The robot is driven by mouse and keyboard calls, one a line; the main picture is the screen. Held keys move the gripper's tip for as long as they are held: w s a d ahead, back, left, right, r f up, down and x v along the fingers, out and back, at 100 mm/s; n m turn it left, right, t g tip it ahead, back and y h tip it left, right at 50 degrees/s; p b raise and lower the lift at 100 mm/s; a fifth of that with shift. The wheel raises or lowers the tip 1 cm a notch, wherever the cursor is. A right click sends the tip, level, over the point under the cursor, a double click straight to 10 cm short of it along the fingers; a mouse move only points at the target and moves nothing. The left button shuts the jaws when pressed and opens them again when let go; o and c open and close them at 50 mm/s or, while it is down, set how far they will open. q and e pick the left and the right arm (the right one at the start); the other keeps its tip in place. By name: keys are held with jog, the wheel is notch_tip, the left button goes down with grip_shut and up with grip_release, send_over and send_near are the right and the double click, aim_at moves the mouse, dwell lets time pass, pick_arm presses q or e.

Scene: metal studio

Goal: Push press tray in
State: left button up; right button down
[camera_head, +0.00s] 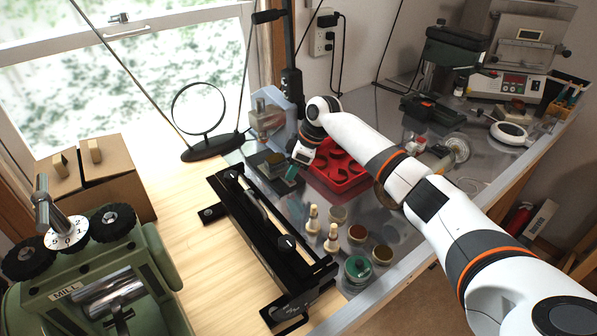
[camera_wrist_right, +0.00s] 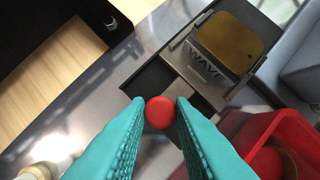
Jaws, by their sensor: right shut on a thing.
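My right gripper (camera_head: 291,172) reaches down from the right to the metal bench top. Its teal fingers (camera_wrist_right: 160,125) are shut on a small round red knob (camera_wrist_right: 159,112). The knob appears to sit at the near edge of a dark flat tray (camera_wrist_right: 153,80), though the join is hidden by the fingers. On the tray side stands a grey block marked WAVE with a gold top (camera_wrist_right: 228,42). In the head view, a blue-grey press-like body (camera_head: 268,112) stands just behind this spot. My left gripper is not in view.
A red bin (camera_head: 350,184) is close beside my right gripper. A long black frame (camera_head: 262,236) lies to its left. Small pegs (camera_head: 331,238) and round pots (camera_head: 358,268) stand in front. A green mill (camera_head: 100,285) is at lower left.

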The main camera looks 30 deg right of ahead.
aim_at(278, 159)
jog(key=w, duration=0.2)
jog(key=w+b, duration=0.1)
jog(key=w, duration=0.1)
jog(key=shift+a+f, duration=0.2)
jog(key=shift+a, duration=0.15)
jog(key=shift+w+r+b, duration=0.1)
jog(key=shift+w+b, duration=0.2)
jog(key=shift+b, duration=0.2)
jog(key=shift+w+r+b, duration=0.15)
jog(key=shift+w+b, duration=0.4)
jog(key=shift+w+a, duration=0.1)
jog(key=shift+w, duration=0.2)
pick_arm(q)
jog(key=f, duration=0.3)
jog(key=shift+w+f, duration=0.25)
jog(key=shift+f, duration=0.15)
pick_arm(e)
jog(key=shift+r, duration=0.15)
jog(key=c, duration=1.5)
grip_release()
jog(key=shift+o, duration=1.1)
jog(key=shift+w, duration=0.15)
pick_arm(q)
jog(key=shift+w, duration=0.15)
